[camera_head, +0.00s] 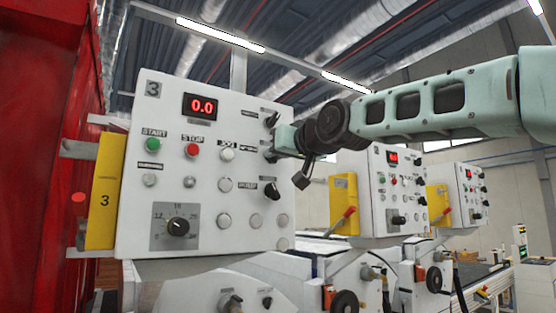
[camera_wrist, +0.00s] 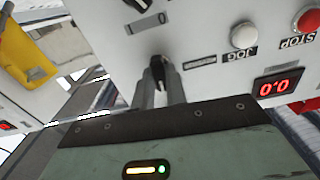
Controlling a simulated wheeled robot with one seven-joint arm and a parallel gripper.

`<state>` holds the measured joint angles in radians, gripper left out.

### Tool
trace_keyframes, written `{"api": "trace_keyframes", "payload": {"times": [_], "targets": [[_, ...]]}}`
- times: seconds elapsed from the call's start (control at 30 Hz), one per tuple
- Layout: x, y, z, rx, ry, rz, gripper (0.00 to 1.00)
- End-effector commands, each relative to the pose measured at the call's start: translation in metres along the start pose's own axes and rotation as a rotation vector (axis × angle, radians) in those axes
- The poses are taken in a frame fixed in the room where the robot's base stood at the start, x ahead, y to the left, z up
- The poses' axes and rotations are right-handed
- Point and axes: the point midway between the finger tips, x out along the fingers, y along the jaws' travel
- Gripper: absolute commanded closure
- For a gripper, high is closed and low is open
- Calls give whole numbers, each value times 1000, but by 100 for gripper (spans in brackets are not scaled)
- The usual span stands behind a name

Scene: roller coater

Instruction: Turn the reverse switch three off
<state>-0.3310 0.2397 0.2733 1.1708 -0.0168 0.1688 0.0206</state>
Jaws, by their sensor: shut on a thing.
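The number 3 control panel (camera_head: 205,110) is white and stands at the left in the head view. Its right edge carries a column of black rotary knobs. My gripper (camera_head: 276,148) reaches in from the right to the middle knob. In the wrist view, which shows the panel upside down, my gripper (camera_wrist: 161,86) is shut on this black switch knob (camera_wrist: 158,68), one finger on each side. The label beside the knob is too small to read, so I cannot confirm that it is the reverse switch. The fingers hide part of the knob.
Another black knob (camera_head: 271,119) sits above and a lower one (camera_head: 271,190) below. Green start (camera_head: 152,145), red stop (camera_head: 193,151) and white jog (camera_head: 227,153) buttons are to the left. The red display (camera_head: 203,106) reads 0.0. Similar panels (camera_head: 390,185) stand further right.

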Motion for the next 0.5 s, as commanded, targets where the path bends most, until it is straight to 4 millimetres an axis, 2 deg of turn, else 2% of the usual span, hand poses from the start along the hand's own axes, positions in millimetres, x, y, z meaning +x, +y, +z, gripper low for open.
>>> {"api": "trace_keyframes", "payload": {"times": [0.5], "targets": [[0,0,0,-437,1,1,100]]}}
